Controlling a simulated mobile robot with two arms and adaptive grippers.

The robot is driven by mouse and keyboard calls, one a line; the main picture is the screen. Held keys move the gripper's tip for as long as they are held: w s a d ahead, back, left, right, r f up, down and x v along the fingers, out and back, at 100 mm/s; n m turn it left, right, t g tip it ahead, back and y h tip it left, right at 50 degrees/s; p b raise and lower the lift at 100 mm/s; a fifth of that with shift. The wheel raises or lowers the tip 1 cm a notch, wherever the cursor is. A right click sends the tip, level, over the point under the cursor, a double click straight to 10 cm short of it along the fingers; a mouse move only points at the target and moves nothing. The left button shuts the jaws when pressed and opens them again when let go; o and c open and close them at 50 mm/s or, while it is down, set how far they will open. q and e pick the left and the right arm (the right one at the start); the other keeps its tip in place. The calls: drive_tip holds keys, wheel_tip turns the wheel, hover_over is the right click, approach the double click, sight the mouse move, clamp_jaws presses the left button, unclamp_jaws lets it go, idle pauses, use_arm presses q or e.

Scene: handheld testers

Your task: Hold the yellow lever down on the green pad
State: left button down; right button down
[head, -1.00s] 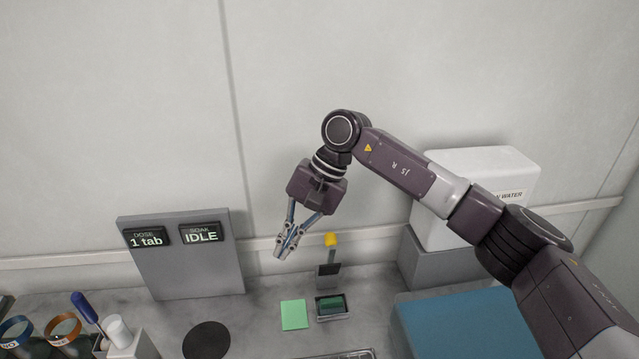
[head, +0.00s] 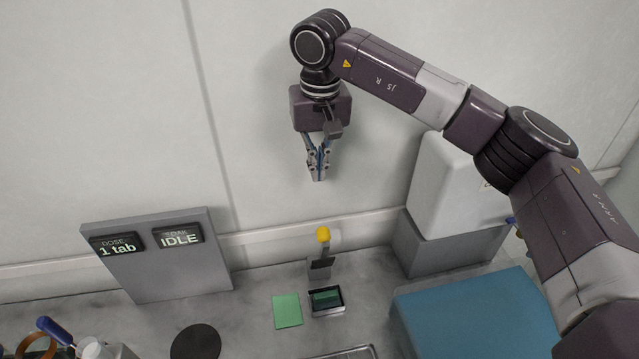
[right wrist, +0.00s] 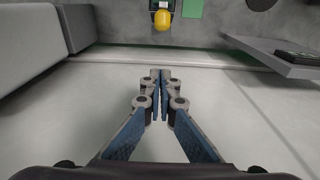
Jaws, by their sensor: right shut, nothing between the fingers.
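The yellow lever knob (head: 323,234) stands up on a small grey stamp-like device at the back of the counter. In front of its post is a small tray with a dark green pad (head: 327,300). A flat light green square (head: 287,311) lies on the counter just left of the tray. My right gripper (head: 318,175) points down with its fingers together, empty, high above the knob and apart from it. In the right wrist view the shut fingertips (right wrist: 160,75) are in the middle, with the yellow knob (right wrist: 162,20) at the top edge. My left gripper is not in view.
A grey panel (head: 190,270) with "1 tab" and "IDLE" displays stands at the left. A black disc (head: 196,342) lies at the front. A blue block (head: 475,315) and a white container (head: 455,190) on a grey box (head: 445,245) are at the right. The wall is close behind.

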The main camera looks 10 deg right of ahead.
drive_tip(key=s+f+p, duration=0.3)
drive_tip(key=f+p, duration=0.2)
drive_tip(key=f, duration=0.5)
